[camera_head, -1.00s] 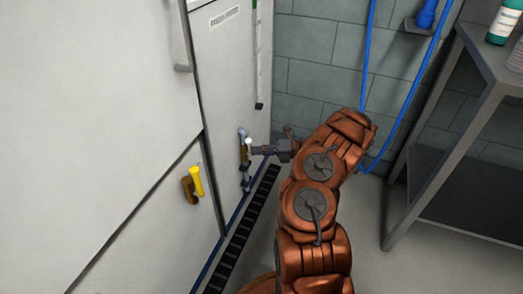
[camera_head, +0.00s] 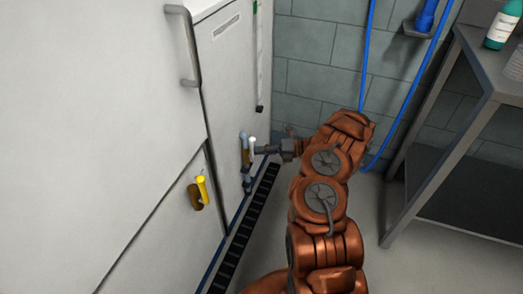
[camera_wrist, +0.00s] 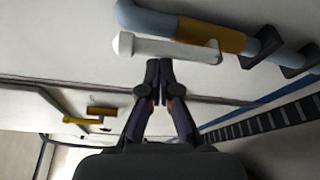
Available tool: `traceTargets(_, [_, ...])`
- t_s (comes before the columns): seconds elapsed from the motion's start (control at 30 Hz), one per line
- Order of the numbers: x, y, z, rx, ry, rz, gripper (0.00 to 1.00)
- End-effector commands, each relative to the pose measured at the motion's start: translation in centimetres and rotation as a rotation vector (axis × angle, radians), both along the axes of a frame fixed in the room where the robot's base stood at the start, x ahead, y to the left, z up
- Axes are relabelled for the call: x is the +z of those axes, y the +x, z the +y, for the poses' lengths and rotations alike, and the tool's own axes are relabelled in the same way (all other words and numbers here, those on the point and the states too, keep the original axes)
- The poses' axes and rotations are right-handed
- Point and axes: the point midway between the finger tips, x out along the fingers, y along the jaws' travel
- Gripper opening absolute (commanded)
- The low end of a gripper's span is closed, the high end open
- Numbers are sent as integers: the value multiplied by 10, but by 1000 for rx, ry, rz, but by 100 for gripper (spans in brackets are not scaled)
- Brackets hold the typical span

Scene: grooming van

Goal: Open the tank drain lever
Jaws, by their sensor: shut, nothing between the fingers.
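A white lever (camera_head: 252,144) is on a grey-blue pipe with a brass-coloured section, low on the white panel. In the wrist view the white lever (camera_wrist: 165,48) lies across the picture, just beyond my fingertips, beside the brass section (camera_wrist: 212,35). My gripper (camera_head: 260,150) is at the lever's right side in the head view. Its fingers (camera_wrist: 158,65) are together and empty, with tips at or very near the lever; I cannot tell whether they touch. A yellow handle (camera_head: 202,188) on a brass fitting is on the panel further left; it also shows in the wrist view (camera_wrist: 82,121).
A black slotted floor grate (camera_head: 250,223) runs along the panel's foot. A grey metal shelf (camera_head: 432,155) stands at right, with a green bottle (camera_head: 500,28) on top. A blue hose (camera_head: 365,60) hangs on the tiled wall. Floor between arm and shelf is clear.

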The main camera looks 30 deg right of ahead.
Motion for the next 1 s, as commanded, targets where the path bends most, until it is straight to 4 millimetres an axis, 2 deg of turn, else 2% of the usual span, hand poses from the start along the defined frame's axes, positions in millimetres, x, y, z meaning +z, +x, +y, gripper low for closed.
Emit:
traceTargets(0.17, [3, -3, 3, 2, 3, -3, 0])
traceTargets(0.5, [0, -28, 11, 0, 3, 1, 0])
traceTargets(0.77, [-1, -44, -18, 1, 0, 1, 0])
traceTargets(1.0, [0, -63, -52, 3, -2, -1, 0])
